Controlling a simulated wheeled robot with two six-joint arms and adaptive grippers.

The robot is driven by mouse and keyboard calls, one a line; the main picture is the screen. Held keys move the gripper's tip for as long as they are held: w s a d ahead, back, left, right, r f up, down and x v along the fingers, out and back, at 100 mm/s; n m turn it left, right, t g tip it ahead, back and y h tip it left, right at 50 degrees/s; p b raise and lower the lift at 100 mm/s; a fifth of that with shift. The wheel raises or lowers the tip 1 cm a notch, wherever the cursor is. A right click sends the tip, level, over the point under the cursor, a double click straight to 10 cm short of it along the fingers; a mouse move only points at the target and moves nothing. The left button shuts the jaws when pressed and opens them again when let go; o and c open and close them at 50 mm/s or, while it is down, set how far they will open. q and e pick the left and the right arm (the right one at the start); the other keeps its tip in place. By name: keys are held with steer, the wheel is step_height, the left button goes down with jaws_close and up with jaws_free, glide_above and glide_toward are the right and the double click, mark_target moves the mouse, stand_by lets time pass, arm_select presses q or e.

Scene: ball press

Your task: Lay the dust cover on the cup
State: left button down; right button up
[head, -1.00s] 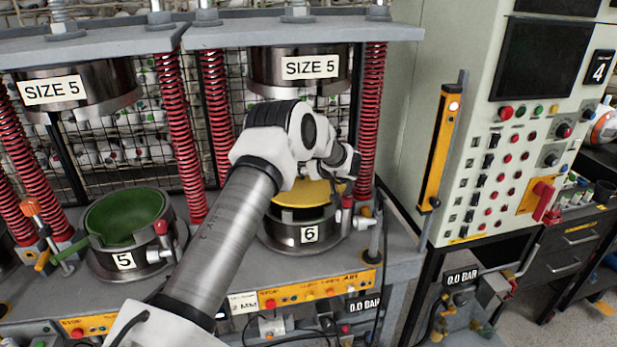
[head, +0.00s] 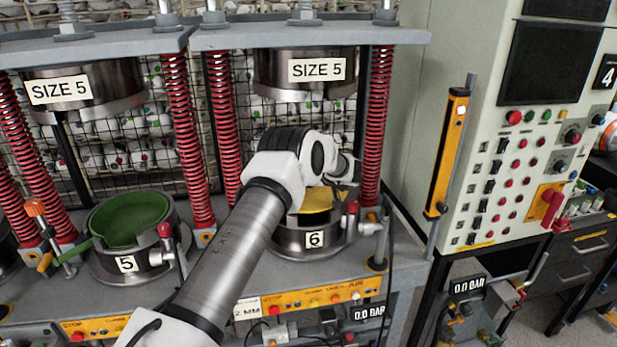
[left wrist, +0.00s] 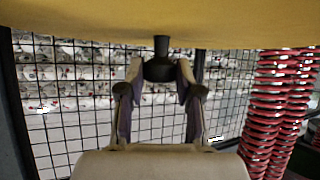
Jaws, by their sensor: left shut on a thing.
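The dust cover is a yellow disc (head: 322,200) with a black knob (left wrist: 160,68). In the head view it shows partly behind my left arm, over the opening of the steel cup marked 6 (head: 290,240). My left gripper (left wrist: 160,80) is shut on the knob. In the left wrist view the yellow cover fills the top edge. A dark gap shows at the cup's front, below the cover. My arm hides the left part of the cover, and I cannot tell whether the cover touches the rim. My right gripper is not in view.
A press head marked SIZE 5 (head: 300,75) hangs above the cup, with red springs (head: 372,130) at both sides. A red-topped clamp (head: 352,215) stands at the cup's right. A green-lined cup marked 5 (head: 100,260) stands to the left. A control cabinet is at the right.

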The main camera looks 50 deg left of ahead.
arm_select(q)
steer(key=shift+f+b, duration=0.55)
steer(key=shift+f, duration=0.3)
stand_by(0.4)
steer(key=c, duration=0.7)
jaws_free()
steer(key=v, duration=1.2)
steer(key=shift+s+d, duration=0.1)
